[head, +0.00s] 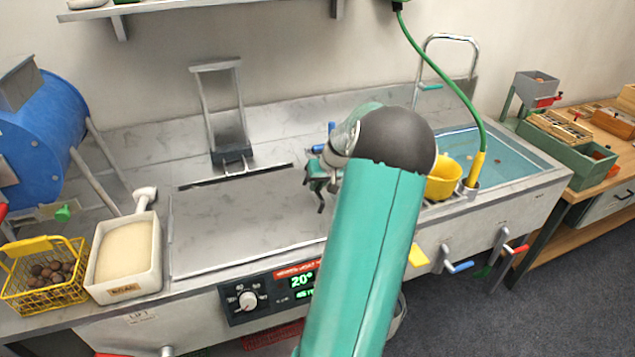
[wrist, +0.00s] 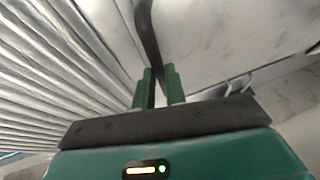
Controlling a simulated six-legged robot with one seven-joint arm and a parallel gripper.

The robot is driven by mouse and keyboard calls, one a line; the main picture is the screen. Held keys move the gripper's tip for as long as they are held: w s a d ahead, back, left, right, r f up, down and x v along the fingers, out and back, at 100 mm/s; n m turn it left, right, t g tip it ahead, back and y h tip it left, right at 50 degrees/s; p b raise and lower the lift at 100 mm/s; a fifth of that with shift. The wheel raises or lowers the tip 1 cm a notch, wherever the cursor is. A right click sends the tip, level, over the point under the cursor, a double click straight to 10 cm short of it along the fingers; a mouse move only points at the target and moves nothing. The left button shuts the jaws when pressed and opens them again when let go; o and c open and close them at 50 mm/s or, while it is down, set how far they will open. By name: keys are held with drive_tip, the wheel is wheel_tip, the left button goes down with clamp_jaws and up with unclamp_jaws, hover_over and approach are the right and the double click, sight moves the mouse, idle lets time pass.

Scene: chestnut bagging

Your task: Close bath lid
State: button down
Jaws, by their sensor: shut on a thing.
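The bath lid (head: 245,222) looks like a wide flat metal panel on the left part of the steel bench, lying flat. My gripper (head: 318,190) is over the right side of this panel, partly hidden behind my arm. In the wrist view, my gripper's green fingers (wrist: 159,85) are close together on a thin dark curved bar (wrist: 147,40). A pale smooth surface lies to the right of the bar and a ribbed metal surface to the left. Whether the bar is the lid's handle cannot be told. The panel's right edge is hidden.
A control box with a dial (head: 247,301) is on the bench front. A white box of pale grain (head: 125,255) and a yellow basket of chestnuts (head: 48,280) stand left. A water basin (head: 510,160) and yellow cup (head: 443,180) are right. A metal frame (head: 222,115) stands behind.

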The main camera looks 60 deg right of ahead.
drive_tip(key=c, duration=1.5)
unclamp_jaws()
drive_tip(key=shift+d+f, duration=0.1)
drive_tip(key=shift+f, duration=0.3)
drive_tip(key=shift+o, duration=0.2)
drive_tip(key=shift+s+r, duration=0.1)
drive_tip(key=shift+r, duration=0.1)
drive_tip(key=v, duration=1.4)
drive_tip(key=shift+w, duration=0.25)
